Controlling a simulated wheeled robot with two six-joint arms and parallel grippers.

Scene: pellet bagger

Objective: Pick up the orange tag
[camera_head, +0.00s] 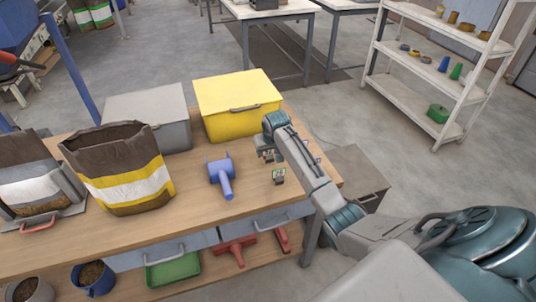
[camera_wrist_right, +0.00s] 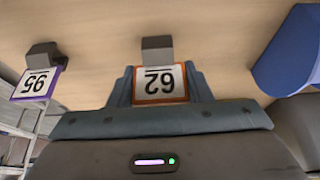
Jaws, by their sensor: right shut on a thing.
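The orange tag (camera_wrist_right: 160,84) is a white card with an orange border and the number 62, upside down in the right wrist view. It has a grey block (camera_wrist_right: 157,48) behind it. My right gripper (camera_wrist_right: 160,88) is shut on the tag, one finger at each side. In the head view the right gripper (camera_head: 269,154) is low over the right part of the wooden table, and the held tag is too small there to make out. My left gripper is not in view.
A purple-edged tag marked 95 (camera_wrist_right: 37,84) is beside the held one. A blue scoop-like object (camera_head: 221,175), a yellow bin (camera_head: 238,106), a grey bin (camera_head: 150,115) and an open pellet bag (camera_head: 122,180) stand on the table (camera_head: 200,218).

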